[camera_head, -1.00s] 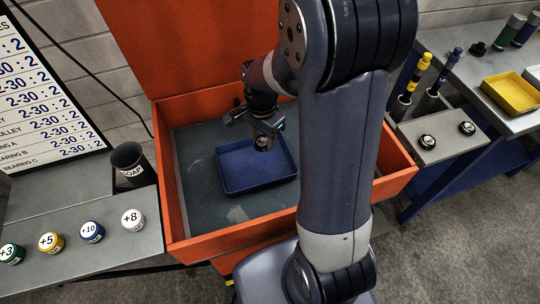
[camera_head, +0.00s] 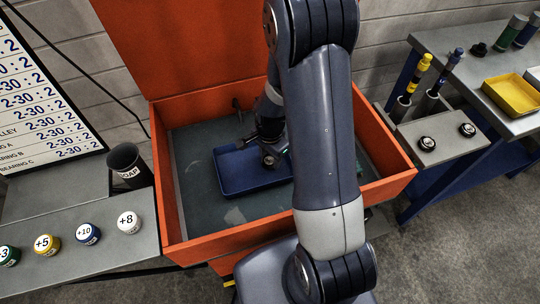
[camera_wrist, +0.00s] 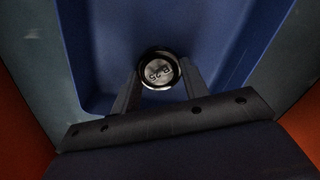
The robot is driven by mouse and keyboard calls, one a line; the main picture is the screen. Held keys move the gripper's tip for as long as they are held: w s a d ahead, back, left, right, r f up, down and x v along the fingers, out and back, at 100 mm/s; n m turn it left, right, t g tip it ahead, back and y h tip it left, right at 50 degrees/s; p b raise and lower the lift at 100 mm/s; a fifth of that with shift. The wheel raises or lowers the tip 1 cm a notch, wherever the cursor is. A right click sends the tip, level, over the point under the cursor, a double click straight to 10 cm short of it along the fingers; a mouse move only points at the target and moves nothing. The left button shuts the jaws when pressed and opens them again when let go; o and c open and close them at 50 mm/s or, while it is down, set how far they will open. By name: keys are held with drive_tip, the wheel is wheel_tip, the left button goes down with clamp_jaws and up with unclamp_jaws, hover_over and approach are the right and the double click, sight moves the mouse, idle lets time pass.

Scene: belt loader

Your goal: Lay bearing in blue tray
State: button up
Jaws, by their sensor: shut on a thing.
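The blue tray (camera_head: 232,176) lies on the floor of the orange bin, left of my arm in the head view. In the wrist view the tray (camera_wrist: 115,50) fills most of the picture. My gripper (camera_head: 270,158) is over the right part of the tray, partly hidden by my arm. In the wrist view my gripper (camera_wrist: 160,80) is shut on the bearing (camera_wrist: 159,70), a round dark ring with a pale marked face. The bearing is inside the tray's outline; I cannot tell whether it touches the tray floor.
The orange bin (camera_head: 235,233) has raised walls around the tray. A dark cup marked SOAP (camera_head: 130,165) and several labelled round pots stand on the left shelf. Two bearings (camera_head: 427,143) sit on the right shelf. A yellow tray (camera_head: 512,95) is on the far right bench.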

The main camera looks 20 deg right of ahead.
sight(270, 160)
drive_tip(key=shift+f, duration=0.2)
drive_tip(key=o, duration=1.1)
drive_tip(key=shift+r, duration=0.15)
wheel_tip(270, 160, up, 12)
